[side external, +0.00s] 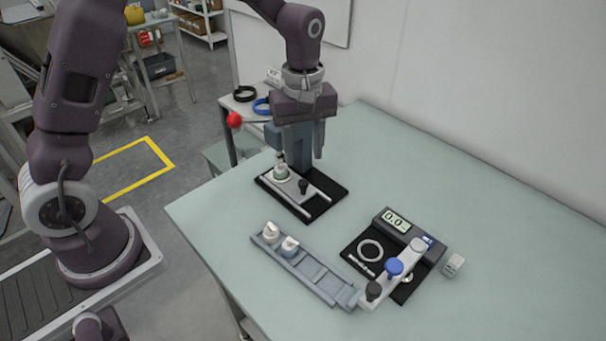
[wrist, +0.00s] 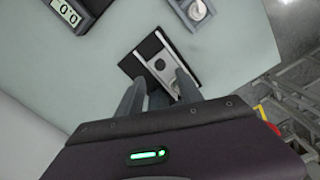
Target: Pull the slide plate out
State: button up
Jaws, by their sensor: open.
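The slide plate (side external: 291,185) is a light grey plate between two pale rails on a black base (side external: 325,183). The far end of the plate is hidden by the fingers.
A grey rail (side external: 315,283) with two capped parts lies in front. The table's right side is clear.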

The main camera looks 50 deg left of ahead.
aim_at(304, 181)
notch_tip(304, 181, down, 7)
jog(key=shift+f, duration=0.1)
grip_shut()
dwell(1.5)
